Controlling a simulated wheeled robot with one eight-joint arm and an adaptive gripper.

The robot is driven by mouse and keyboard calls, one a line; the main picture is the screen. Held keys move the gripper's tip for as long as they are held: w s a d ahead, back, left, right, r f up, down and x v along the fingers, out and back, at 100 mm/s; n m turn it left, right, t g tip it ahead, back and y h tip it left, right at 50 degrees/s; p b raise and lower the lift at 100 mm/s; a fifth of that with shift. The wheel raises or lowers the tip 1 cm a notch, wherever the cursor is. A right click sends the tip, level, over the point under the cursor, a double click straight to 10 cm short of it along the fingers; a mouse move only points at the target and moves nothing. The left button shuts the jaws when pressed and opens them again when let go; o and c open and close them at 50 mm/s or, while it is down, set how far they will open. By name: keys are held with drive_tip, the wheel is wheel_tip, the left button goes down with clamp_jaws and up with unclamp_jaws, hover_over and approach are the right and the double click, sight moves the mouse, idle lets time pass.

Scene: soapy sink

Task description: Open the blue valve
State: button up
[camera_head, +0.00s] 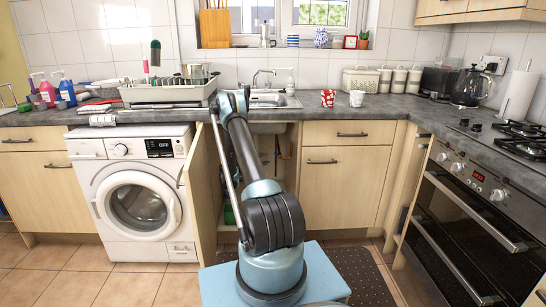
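The cupboard under the sink stands open. Its door (203,182) is swung out to the left, beside the washing machine. Inside the dim cupboard, pipework (277,155) shows to the right of my arm. I cannot make out a blue valve there; my arm covers much of the opening. My light-blue arm rises from my base in front of the cupboard to about counter height. I cannot make out my gripper or its fingers; they seem hidden behind the arm's links.
The washing machine (139,195) stands left of the open door, and closed cupboards (341,188) stand to the right. The oven (470,235) is at the far right. The counter holds a dish rack (168,94) and cups (328,98). A dark mat (362,272) lies on the tiled floor.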

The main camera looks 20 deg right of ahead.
drive_tip(key=x, duration=1)
drive_tip(key=shift+w, duration=0.35)
